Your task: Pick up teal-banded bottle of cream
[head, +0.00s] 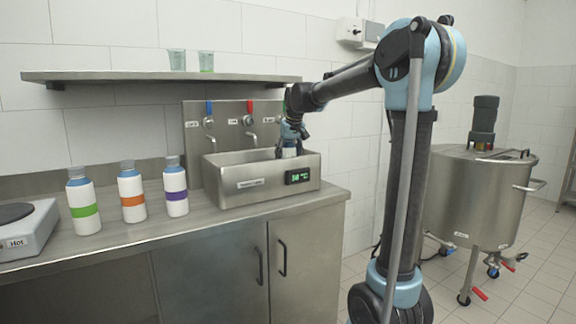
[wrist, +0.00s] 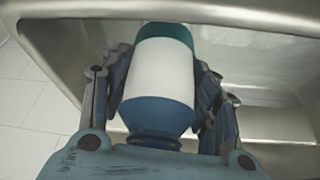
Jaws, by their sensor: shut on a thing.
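The teal-banded bottle (wrist: 162,88) is between the fingers of my gripper (wrist: 163,70) in the wrist view. The fingers press on both sides. In the head view my gripper (head: 290,138) points down over the steel basin (head: 250,187), and a little of the bottle's white label (head: 289,152) shows. The front wall of the basin hides the bottle's lower part, so I cannot tell whether it touches the basin floor.
Green-banded (head: 83,202), orange-banded (head: 132,192) and purple-banded (head: 175,187) bottles stand on the counter left of the basin. Taps (head: 250,120) line the wall behind it. A shelf (head: 160,77) with two cups hangs above. A steel tank (head: 470,190) stands at right.

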